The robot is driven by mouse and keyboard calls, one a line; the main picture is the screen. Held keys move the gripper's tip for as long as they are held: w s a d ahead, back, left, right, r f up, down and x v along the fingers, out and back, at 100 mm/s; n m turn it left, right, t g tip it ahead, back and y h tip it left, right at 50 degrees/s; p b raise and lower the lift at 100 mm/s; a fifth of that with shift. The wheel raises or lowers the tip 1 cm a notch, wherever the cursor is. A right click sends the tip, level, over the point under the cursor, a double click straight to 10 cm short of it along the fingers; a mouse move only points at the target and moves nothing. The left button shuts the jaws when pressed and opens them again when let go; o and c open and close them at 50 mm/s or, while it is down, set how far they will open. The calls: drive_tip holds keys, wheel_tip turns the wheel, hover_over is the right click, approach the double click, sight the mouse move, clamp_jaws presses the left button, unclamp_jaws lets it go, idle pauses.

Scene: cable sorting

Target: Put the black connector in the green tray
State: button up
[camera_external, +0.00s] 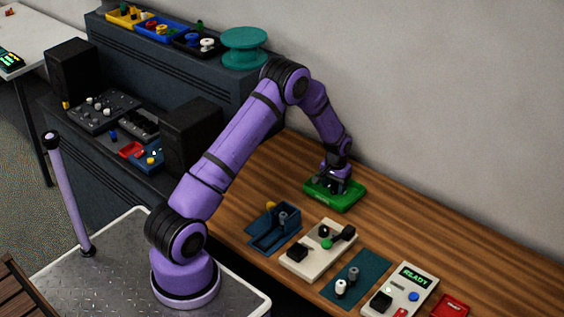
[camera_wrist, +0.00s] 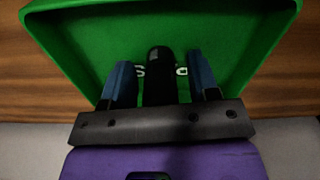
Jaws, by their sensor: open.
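The green tray (camera_external: 347,205) sits on the wooden bench near the wall. Its green floor and rim fill most of the wrist view (camera_wrist: 235,35). My gripper (camera_external: 337,186) is low over the tray. In the wrist view its two blue fingertips (camera_wrist: 161,66) are apart, with the black connector (camera_wrist: 159,80) between them. A gap shows on each side of the connector. The connector is within the tray's outline, over white lettering on the floor; its near end is hidden by the gripper. I cannot tell exactly how it rests. In the external view the gripper hides it.
A blue holder (camera_external: 262,240), a white board with black and green parts (camera_external: 318,262), a dark teal mat (camera_external: 352,290) and a panel reading READY (camera_external: 404,300) line the bench's front. A red tray (camera_external: 450,306) is at lower right. Bench right of the green tray is clear.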

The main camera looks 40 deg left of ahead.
drive_tip(key=shift+r, duration=0.1)
wheel_tip(320, 180, up, 12)
drive_tip(key=shift+r, duration=0.15)
idle(0.3)
drive_tip(key=s+a+r+t, duration=0.1)
drive_tip(key=s+r, duration=0.8)
drive_tip(key=r, duration=0.3)
drive_tip(key=s+r+t, duration=0.1)
drive_tip(key=s+r, duration=0.7)
drive_tip(key=r, duration=0.5)
drive_tip(key=s+r+t, duration=0.1)
drive_tip(key=s+r, duration=0.1)
drive_tip(key=s, duration=1.2)
drive_tip(key=s+a+r+m+t, duration=0.1)
drive_tip(key=s+r+t, duration=0.1)
drive_tip(key=s, duration=1.2)
drive_tip(key=shift+r+m, duration=0.3)
drive_tip(key=shift+r, duration=0.25)
